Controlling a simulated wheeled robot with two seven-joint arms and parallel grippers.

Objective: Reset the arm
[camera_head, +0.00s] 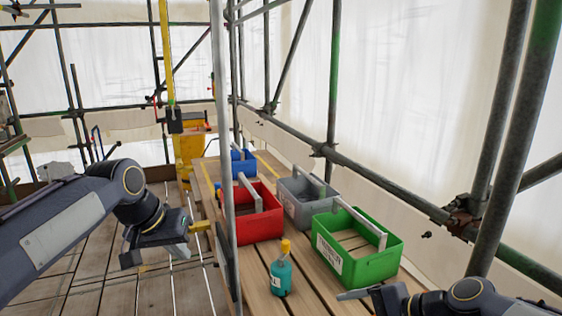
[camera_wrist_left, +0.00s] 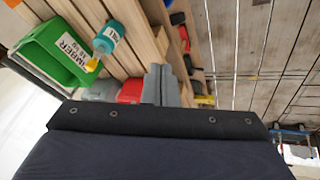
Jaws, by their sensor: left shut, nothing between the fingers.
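My left gripper (camera_head: 180,250) hangs over the plank floor, to the left of the workbench and the upright pole. In the left wrist view its grey fingers (camera_wrist_left: 160,85) are together with nothing between them. My right gripper (camera_head: 352,295) shows only in part at the lower right, close to the front of the green crate; whether its fingers are open is unclear. A teal bottle with a yellow cap (camera_head: 281,278) stands upright on the bench, apart from both grippers.
The wooden bench (camera_head: 258,285) holds a green crate (camera_head: 375,265), a red crate (camera_head: 262,227), a grey crate (camera_head: 300,208) and a blue crate (camera_head: 240,165). A scaffold pole (camera_head: 226,130) rises between my left gripper and the crates. Floor planks at left look clear.

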